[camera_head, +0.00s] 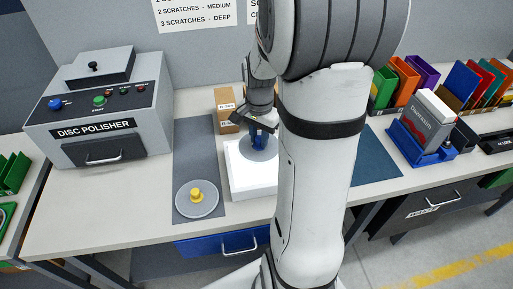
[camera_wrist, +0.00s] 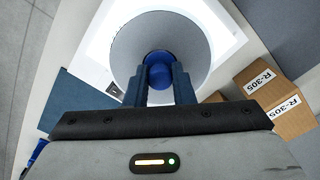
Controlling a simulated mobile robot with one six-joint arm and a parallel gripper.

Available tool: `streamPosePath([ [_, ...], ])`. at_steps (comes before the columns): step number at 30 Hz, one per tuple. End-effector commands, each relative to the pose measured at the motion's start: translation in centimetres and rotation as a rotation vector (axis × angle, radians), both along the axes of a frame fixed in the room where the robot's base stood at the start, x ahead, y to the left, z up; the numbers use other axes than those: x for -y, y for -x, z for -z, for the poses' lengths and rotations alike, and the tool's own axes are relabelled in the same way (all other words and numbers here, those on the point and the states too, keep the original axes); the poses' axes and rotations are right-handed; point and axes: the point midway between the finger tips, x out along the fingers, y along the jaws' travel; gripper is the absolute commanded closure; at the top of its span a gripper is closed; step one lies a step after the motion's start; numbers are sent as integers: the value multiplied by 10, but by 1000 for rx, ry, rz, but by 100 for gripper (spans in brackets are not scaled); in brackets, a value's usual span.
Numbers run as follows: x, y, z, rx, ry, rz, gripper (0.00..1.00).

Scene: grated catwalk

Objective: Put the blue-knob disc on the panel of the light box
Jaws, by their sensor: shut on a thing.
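The blue-knob disc is a grey disc (camera_wrist: 128,45) with a blue knob (camera_wrist: 159,59). My gripper (camera_head: 258,137) is shut on the blue knob, and its two fingers flank the knob in the wrist view (camera_wrist: 160,80). The light box (camera_head: 243,180) is a white box with a bright panel (camera_wrist: 99,52), on the table left of my arm. The disc is over the panel in both views. I cannot tell whether it touches the panel. My arm hides the right part of the light box in the head view.
A grey disc with a yellow knob (camera_head: 196,196) lies on a grey mat (camera_head: 198,150). The disc polisher (camera_head: 100,108) stands at the left. Cardboard boxes (camera_head: 226,108) stand behind the light box. A blue mat (camera_head: 372,160) and a blue holder (camera_head: 420,148) are at the right.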

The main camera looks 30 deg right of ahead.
Motion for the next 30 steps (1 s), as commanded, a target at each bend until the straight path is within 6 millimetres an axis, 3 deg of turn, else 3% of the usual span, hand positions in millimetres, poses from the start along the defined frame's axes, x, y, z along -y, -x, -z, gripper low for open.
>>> streamPosePath([
  [12,-1,0,49,-1,0,-2,100],
  [24,-1,-1,57,1,0,-3,100],
  [25,-1,-1,57,1,0,-3,77],
  [30,-1,-1,55,0,0,-4,63],
])
